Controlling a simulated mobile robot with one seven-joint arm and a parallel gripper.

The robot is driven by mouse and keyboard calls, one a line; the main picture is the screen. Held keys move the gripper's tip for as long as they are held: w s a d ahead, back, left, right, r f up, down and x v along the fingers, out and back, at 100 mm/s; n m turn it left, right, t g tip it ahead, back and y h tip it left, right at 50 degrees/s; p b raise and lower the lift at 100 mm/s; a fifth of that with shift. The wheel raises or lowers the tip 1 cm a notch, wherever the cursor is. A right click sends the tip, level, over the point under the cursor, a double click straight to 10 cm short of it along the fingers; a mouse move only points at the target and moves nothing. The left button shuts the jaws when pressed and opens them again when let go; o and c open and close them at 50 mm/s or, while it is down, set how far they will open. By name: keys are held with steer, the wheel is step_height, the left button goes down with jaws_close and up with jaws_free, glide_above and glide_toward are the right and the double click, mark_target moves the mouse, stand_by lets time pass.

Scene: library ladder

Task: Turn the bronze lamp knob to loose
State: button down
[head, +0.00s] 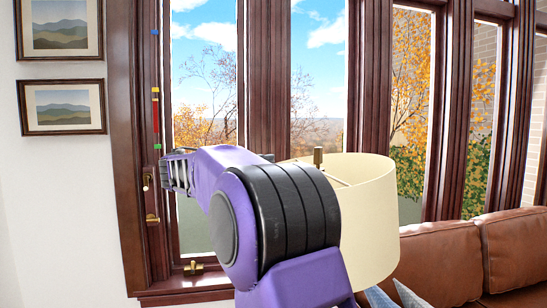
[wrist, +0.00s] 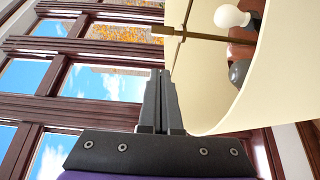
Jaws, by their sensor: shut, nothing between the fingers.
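The bronze lamp knob (head: 318,156) stands upright above the top rim of a cream drum lampshade (head: 368,215) in the head view. In the wrist view the picture is turned sideways, and the knob (wrist: 165,30) sticks out to the left past the shade's rim. A bronze rod runs from it into the shade (wrist: 225,110). My gripper (wrist: 161,73) is shut and empty. Its fingertips are beside the shade's rim and appear below the knob in the picture, apart from it.
Inside the shade are a white bulb (wrist: 231,17) and a grey round part (wrist: 239,72). A brown leather sofa (head: 440,262) stands at the right. Dark wood windows (head: 268,80) stand behind. A coloured vertical strip (head: 155,118) and brass fittings (head: 148,181) show on the left frame.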

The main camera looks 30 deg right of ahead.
steer(key=p, duration=0.1)
glide_toward(318, 155)
steer(key=w+d, duration=0.2)
steer(key=w, duration=0.3)
steer(key=shift+s+d, duration=0.5)
steer(key=shift+d, duration=0.4)
steer(key=shift+s+d, duration=0.5)
steer(key=shift+d, duration=0.4)
steer(key=shift+f, duration=0.1)
